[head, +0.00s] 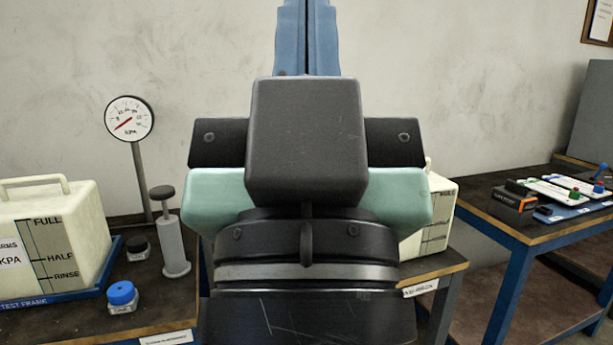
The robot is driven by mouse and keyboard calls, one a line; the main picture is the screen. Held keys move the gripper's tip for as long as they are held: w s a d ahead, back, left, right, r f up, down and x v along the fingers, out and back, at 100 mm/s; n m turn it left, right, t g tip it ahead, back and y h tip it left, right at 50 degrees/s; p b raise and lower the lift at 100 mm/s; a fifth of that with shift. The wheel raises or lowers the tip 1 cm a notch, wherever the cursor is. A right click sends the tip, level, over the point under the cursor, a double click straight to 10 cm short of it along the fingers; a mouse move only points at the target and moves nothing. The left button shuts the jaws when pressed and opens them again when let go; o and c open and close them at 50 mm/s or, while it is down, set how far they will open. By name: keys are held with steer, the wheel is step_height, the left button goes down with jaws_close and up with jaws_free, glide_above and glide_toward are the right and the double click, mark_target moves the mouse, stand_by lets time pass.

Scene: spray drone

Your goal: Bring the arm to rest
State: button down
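My gripper (308,195) fills the middle of the head view, seen from behind in front of the tables. A black block covers its centre, and a pale green body with black pieces shows on both sides. A banded black wrist link shows below it. A blue, two-part upright shape with a dark gap (308,38) rises above the black block. I cannot tell whether this shape is my fingers. The finger opening and anything between the fingertips cannot be made out.
On the left table stand a white tank (88,240) in a blue tray, a pressure gauge (129,119) on a post, a grey pump cylinder (173,245) and a blue-capped jar (122,297). Another tank (440,215) is partly hidden. The right table (520,232) holds a control panel.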

step_height(320, 180, up, 23)
steer(key=p, duration=2)
steer(key=shift+f, duration=0.1)
